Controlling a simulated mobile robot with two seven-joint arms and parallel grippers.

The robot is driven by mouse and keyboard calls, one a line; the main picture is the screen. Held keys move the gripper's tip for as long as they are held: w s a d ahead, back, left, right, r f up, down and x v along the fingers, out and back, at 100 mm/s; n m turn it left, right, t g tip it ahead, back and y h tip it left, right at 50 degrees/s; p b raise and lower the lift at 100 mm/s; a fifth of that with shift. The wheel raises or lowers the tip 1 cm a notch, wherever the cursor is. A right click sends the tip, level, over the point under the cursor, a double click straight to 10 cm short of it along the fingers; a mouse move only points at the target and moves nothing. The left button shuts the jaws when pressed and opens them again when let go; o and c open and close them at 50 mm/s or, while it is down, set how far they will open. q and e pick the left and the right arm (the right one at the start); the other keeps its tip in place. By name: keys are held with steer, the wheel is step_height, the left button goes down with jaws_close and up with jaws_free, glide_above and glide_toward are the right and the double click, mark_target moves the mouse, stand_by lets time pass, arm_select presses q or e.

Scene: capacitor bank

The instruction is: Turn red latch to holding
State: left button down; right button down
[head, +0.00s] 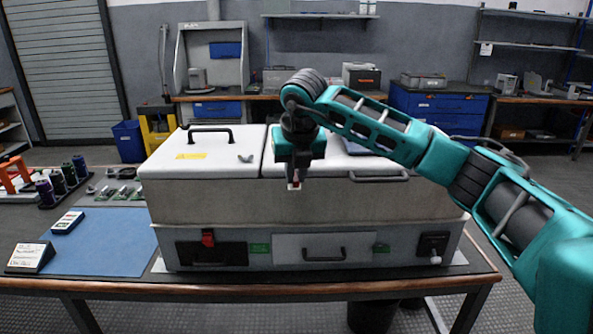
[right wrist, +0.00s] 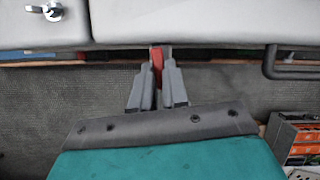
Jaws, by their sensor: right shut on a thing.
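The capacitor bank (head: 300,200) is a wide grey box with white lids on a table. A small red latch (right wrist: 156,60) shows between the fingers of my right gripper (right wrist: 158,88) in the right wrist view, by the lid's front edge. In the head view, the right gripper (head: 294,184) points down in front of the seam between the lids, and a bit of red shows at its tips. It is shut on the red latch. The fingers hide most of the latch, so its angle is unclear. My left gripper is not in view.
A red switch (head: 208,238) sits on the dark lower-left front panel. A drawer (head: 323,247) with a black handle is in the middle below. A white lid (head: 205,150) with a black handle is at left. A blue mat (head: 105,240) lies on the table's left.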

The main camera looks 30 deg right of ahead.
steer(key=shift+m, duration=0.5)
steer(key=c, duration=1.4)
jaws_free()
steer(key=v, duration=1.3)
steer(key=shift+w+a, duration=0.15)
steer(key=shift+a, duration=0.05)
steer(key=shift+f, duration=0.1)
